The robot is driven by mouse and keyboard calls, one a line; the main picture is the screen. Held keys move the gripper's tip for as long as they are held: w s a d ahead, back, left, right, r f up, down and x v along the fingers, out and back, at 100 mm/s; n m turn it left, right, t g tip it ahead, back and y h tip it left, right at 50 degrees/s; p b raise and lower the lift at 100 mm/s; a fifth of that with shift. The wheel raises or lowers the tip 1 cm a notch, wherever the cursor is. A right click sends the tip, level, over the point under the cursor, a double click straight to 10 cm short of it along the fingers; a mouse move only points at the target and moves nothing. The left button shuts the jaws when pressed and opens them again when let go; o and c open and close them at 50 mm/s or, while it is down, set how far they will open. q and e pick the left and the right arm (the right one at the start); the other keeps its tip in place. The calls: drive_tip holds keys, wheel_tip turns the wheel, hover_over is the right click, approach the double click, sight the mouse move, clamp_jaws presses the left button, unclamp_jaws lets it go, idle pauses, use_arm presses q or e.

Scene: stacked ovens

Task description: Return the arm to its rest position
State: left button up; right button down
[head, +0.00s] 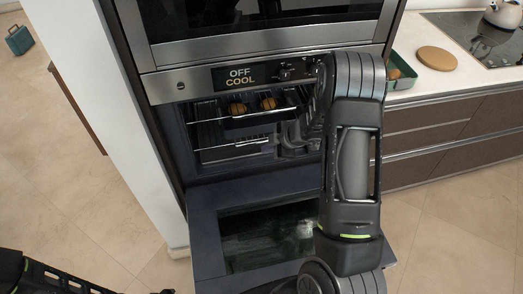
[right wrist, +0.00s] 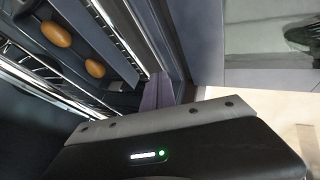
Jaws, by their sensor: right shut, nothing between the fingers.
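My right arm reaches down across the right side of the open lower oven (head: 230,165) in the head view. My right gripper (head: 287,147) is at the oven's mouth, on the right side of the racks, shut and empty; the arm partly hides it. In the right wrist view, its dark body with a green light fills the bottom, and a purple finger (right wrist: 157,93) shows beside the oven's frame. Part of my left arm shows at the lower left of the head view; its gripper cannot be made out.
The oven door (head: 205,225) is folded down below the gripper. Two brown rolls (head: 237,108) sit on a dark tray on the upper rack (head: 205,118). The display (head: 243,76) reads OFF COOL. A counter (head: 415,85) stands at the right.

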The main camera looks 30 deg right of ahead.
drive_tip(key=shift+s+r, duration=0.15)
drive_tip(key=shift+r, duration=0.05)
idle(0.5)
drive_tip(key=s+a+f+m+g, duration=0.1)
drive_tip(key=s+a+f+m, duration=0.3)
drive_tip(key=a+m, duration=0.25)
drive_tip(key=s+a+f+m+g, duration=0.1)
drive_tip(key=s+a+f+m, duration=0.35)
drive_tip(key=a, duration=0.35)
drive_tip(key=s+a+f+m+g, duration=0.1)
drive_tip(key=s+a, duration=0.4)
drive_tip(key=s, duration=0.1)
drive_tip(key=s+a+f+m+g+y, duration=0.1)
drive_tip(key=s+a+g, duration=0.1)
drive_tip(key=s+a, duration=0.4)
drive_tip(key=s+a+f+m+g, duration=0.1)
drive_tip(key=s+a, duration=0.5)
drive_tip(key=shift+s+f+m+y, duration=0.3)
drive_tip(key=shift+f+m, duration=0.1)
